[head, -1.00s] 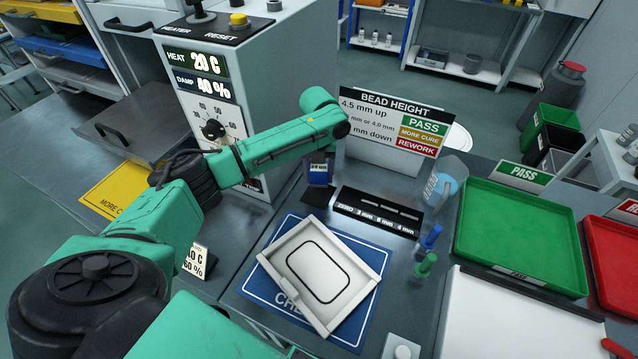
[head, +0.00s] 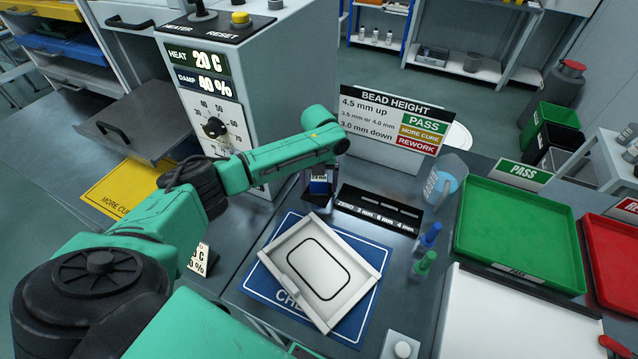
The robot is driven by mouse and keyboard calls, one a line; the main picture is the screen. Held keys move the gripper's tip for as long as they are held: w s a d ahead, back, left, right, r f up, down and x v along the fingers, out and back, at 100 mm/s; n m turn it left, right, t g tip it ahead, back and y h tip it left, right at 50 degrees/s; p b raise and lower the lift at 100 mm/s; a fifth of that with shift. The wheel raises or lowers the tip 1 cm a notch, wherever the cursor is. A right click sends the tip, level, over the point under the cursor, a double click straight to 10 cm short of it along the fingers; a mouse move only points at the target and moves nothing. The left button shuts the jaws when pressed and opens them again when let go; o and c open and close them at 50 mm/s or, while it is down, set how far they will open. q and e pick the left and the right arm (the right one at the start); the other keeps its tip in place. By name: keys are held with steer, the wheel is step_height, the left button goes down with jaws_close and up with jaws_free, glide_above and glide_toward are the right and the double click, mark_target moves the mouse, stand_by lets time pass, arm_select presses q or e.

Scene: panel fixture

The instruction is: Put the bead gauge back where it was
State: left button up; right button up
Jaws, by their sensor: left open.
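The bead gauge (head: 319,186) is a small blue block with a pale display. My left gripper (head: 318,201) is open, pointing down close around the gauge. The gripper hides part of the gauge and the spot under it, so I cannot tell whether they touch. A white panel with a black bead loop (head: 290,258) lies tilted on the blue CHECK mat (head: 262,288). My right gripper is not in view.
The BEAD HEIGHT sign (head: 375,143) stands behind the gauge. The heater cabinet (head: 240,110) is to the left. Blue (head: 430,236) and green (head: 424,263) capped items, a bottle (head: 440,182), the green PASS tray (head: 520,235) and a red tray (head: 612,258) are to the right.

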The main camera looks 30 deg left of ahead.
mark_target(319, 178)
arm_select(q)
step_height(319, 178, up, 12)
steer(key=shift+r+b, duration=0.15)
steer(key=shift+b, duration=0.45)
